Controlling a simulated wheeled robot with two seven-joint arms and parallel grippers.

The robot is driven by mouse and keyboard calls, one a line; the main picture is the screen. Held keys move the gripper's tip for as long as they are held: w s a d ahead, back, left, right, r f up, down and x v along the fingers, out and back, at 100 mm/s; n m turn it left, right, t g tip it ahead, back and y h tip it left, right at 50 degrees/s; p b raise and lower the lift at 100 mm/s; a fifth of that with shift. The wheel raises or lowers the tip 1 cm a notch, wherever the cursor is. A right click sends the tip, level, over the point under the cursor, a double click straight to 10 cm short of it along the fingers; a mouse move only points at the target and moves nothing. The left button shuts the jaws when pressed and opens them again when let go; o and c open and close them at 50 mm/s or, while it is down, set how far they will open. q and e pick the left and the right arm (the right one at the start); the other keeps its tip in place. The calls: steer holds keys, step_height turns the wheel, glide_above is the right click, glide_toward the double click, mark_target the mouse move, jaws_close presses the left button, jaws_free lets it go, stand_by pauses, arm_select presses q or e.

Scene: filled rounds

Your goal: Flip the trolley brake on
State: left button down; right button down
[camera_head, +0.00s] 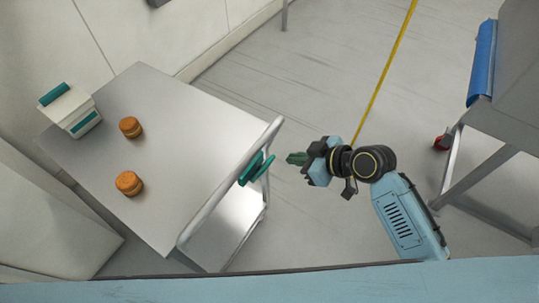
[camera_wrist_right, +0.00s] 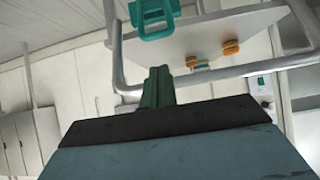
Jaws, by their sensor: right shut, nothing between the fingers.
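The trolley (camera_head: 170,185) has a grey metal top and a pale tubular handle (camera_head: 205,210) on its right end. A green brake lever (camera_head: 256,169), shaped like a loop, sits at the handle rail. In the right wrist view the lever (camera_wrist_right: 153,32) shows at the top, just beyond my fingertips. My right gripper (camera_head: 292,158) is shut and empty, to the right of the lever and apart from it in the head view. Its green fingers (camera_wrist_right: 158,75) point towards the lever in the wrist view. My left gripper is not in view.
Two orange round containers (camera_head: 130,184) (camera_head: 130,127) and a white and green box (camera_head: 68,107) stand on the trolley top. At the right is a grey metal frame (camera_head: 490,150) with a blue roll (camera_head: 482,60). Floor with a yellow line (camera_head: 385,65) lies clear between.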

mark_target(270, 162)
steer(key=shift+w+f, duration=0.1)
steer(key=x, duration=0.9)
steer(key=shift+w+a+f, duration=0.2)
steer(key=shift+a, duration=0.15)
steer(key=shift+d+b, duration=0.1)
steer(key=shift+b, duration=0.2)
